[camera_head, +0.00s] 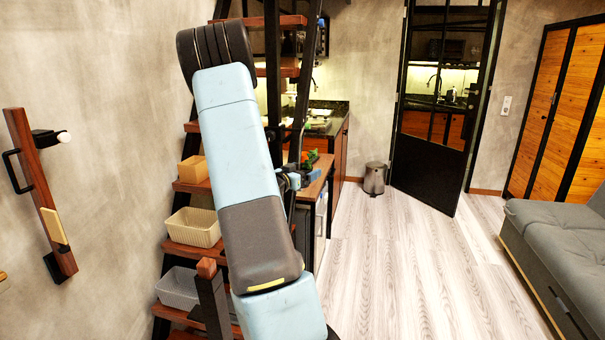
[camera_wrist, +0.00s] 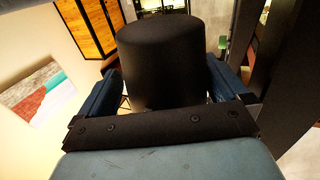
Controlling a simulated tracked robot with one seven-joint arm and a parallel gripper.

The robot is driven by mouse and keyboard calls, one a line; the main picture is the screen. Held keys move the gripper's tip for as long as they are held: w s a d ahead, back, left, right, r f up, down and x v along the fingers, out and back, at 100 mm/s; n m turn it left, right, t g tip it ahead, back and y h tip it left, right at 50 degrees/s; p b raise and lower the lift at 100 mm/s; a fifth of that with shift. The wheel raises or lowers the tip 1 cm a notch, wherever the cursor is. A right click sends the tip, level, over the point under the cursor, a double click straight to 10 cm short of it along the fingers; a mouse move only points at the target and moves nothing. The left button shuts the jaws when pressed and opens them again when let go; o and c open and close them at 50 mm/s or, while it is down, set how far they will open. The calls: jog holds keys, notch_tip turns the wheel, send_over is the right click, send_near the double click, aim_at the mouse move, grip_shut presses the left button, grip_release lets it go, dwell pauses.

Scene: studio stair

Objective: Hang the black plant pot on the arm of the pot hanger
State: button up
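The black plant pot (camera_wrist: 160,62) fills the middle of the wrist view as a dark, smooth rounded cylinder. My gripper (camera_wrist: 165,82) has its two blue fingers on either side of it, apparently against its sides. In the head view my gripper (camera_head: 290,182) is mostly hidden behind my own arm, with only small blue parts showing at its right; the pot cannot be made out there. A wooden wall board (camera_head: 42,195) with a black bracket and a white-tipped black arm hangs at the left; I cannot tell whether it is the pot hanger.
Dark-framed wooden stairs (camera_head: 195,250) hold a cream basket (camera_head: 193,228) and a grey basket (camera_head: 178,288). A wood-topped counter (camera_head: 318,178) stands behind my arm. A bin (camera_head: 374,178) stands near the black door (camera_head: 437,120). A grey sofa (camera_head: 560,235) is right. The middle floor is clear.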

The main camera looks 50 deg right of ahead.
jog(key=s+a, duration=0.1)
jog(key=a, duration=1.2)
jog(key=shift+a, duration=0.4)
jog(key=w+a+r+n+t+y, duration=0.45)
jog(key=w+a+t+y, duration=0.3)
jog(key=a, duration=0.35)
jog(key=s+a+r+n+t+y, duration=0.1)
jog(key=a+r+n+y, duration=0.2)
jog(key=a, duration=0.4)
jog(key=s+a+r+n+t+y, duration=0.1)
jog(key=a+r+n+y, duration=0.2)
jog(key=a, duration=0.4)
jog(key=s+a+r+n+g+y, duration=0.2)
jog(key=s+a+n+y, duration=0.25)
jog(key=s+a, duration=0.6)
jog(key=s+a+n+g, duration=0.1)
jog(key=s+n+g, duration=0.1)
jog(key=s, duration=1.2)
jog(key=shift+s+a+r+g, duration=0.15)
jog(key=shift+s+a+g, duration=0.1)
jog(key=shift+g, duration=0.5)
